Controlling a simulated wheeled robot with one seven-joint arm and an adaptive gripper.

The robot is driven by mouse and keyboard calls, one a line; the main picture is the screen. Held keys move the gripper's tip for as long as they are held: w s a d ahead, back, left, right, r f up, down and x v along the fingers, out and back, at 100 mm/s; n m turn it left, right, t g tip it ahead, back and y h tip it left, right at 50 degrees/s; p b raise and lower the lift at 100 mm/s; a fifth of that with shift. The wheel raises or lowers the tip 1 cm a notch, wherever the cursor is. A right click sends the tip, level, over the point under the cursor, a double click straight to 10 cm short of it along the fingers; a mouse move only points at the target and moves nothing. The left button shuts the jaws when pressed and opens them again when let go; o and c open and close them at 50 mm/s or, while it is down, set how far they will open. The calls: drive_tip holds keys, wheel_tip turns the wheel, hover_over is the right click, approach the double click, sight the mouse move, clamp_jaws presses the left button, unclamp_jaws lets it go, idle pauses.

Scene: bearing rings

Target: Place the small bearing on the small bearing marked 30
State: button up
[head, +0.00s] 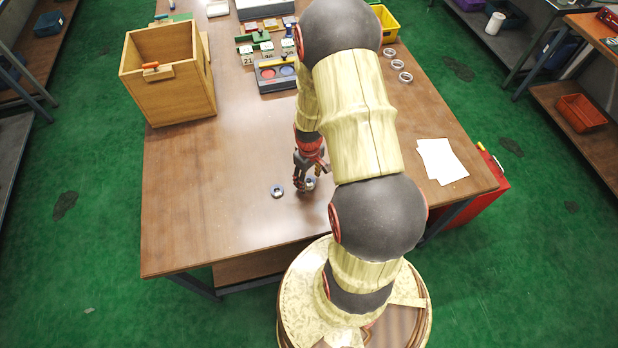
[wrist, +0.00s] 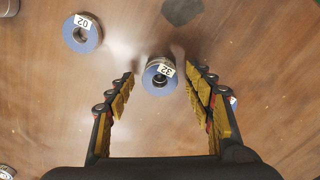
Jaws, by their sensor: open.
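My gripper (wrist: 160,84) is open, with its two fingers on either side of a small bearing (wrist: 160,79). That bearing has a blue-grey face, a dark bore and a white tag that looks like 32. It appears tall; I cannot tell if it is one ring or a stack. In the head view my gripper (head: 308,180) is low over the table around this bearing (head: 310,184). A second small bearing (wrist: 82,33) lies apart at the upper left of the wrist view; its tag looks like 02 or an inverted 20. It also shows in the head view (head: 277,191). No tag clearly reads 30.
Three metal rings (head: 397,65) lie at the table's back right near a yellow bin (head: 386,22). A wooden box (head: 168,85) stands back left. A tray with red and blue discs (head: 276,74) sits behind. Papers (head: 440,161) lie right. The front left table is clear.

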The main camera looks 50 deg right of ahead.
drive_tip(key=shift+r, duration=0.1)
wheel_tip(320, 180, up, 12)
drive_tip(key=p, duration=0.2)
wheel_tip(320, 180, up, 10)
drive_tip(key=t, duration=0.1)
hover_over(308, 180)
drive_tip(key=w+a, duration=0.3)
drive_tip(key=a, duration=0.2)
drive_tip(key=s+a+r+t, duration=0.2)
drive_tip(key=s+a+r, duration=0.3)
drive_tip(key=a+r, duration=0.3)
drive_tip(key=s+a+r+t, duration=0.2)
drive_tip(key=s+a+r, duration=0.4)
drive_tip(key=a+r, duration=0.3)
wheel_tip(308, 180, up, 4)
drive_tip(key=shift+a+r+t, duration=0.1)
drive_tip(key=shift+a+t, duration=0.2)
